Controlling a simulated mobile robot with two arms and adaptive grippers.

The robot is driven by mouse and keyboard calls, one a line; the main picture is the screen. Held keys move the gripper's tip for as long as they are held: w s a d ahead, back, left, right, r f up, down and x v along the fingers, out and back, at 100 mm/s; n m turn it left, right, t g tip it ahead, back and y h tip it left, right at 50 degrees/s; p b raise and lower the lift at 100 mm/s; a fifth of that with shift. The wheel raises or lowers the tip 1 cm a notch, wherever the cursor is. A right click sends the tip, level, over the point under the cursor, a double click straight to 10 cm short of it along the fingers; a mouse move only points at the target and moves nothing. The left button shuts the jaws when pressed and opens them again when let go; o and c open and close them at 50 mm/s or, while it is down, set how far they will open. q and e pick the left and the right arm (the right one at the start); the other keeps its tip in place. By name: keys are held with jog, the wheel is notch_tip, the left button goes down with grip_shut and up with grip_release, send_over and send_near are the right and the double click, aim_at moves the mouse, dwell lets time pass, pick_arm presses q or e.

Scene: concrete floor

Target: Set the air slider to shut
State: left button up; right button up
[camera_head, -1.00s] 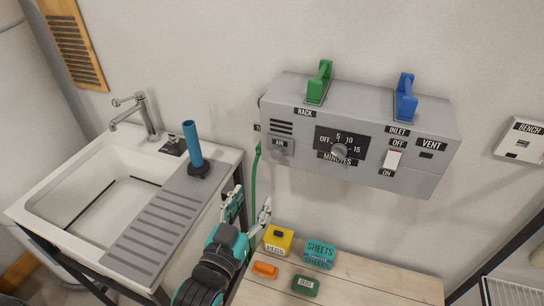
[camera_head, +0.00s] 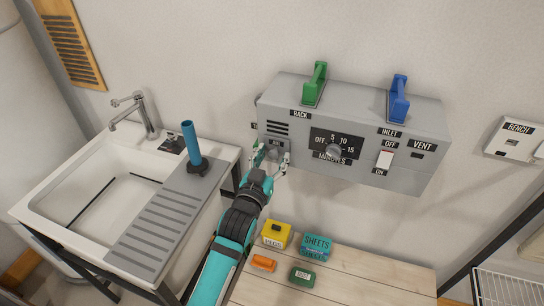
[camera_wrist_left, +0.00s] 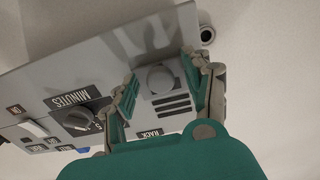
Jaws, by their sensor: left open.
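The air slider is a grey round knob (camera_wrist_left: 160,79) on a small plate on the front of a grey wall box (camera_head: 308,118), at its left end beside vent slots. In the head view my left gripper (camera_head: 271,157) is at this lower left part of the box and partly covers the slider. In the wrist view the open fingers (camera_wrist_left: 162,84) stand on either side of the knob. I cannot tell whether they touch it. My right gripper is not in view.
The box also carries a minutes dial (camera_head: 334,150), a white inlet switch (camera_head: 385,160), a green handle (camera_head: 315,84) and a blue handle (camera_head: 399,99). Below is a wooden table (camera_head: 350,290) with a yellow pegs box (camera_head: 276,235) and other small items. A sink (camera_head: 90,190) is left.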

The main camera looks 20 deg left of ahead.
pick_arm(q)
jog(key=shift+c, duration=0.3)
grip_shut()
notch_tip(320, 180, up, 6)
jog(key=p, duration=0.5)
jog(key=shift+f, duration=0.15)
jog(key=shift+c, duration=2)
grip_release()
jog(key=o, duration=0.5)
jog(key=shift+f, duration=0.1)
jog(key=shift+c, duration=0.2)
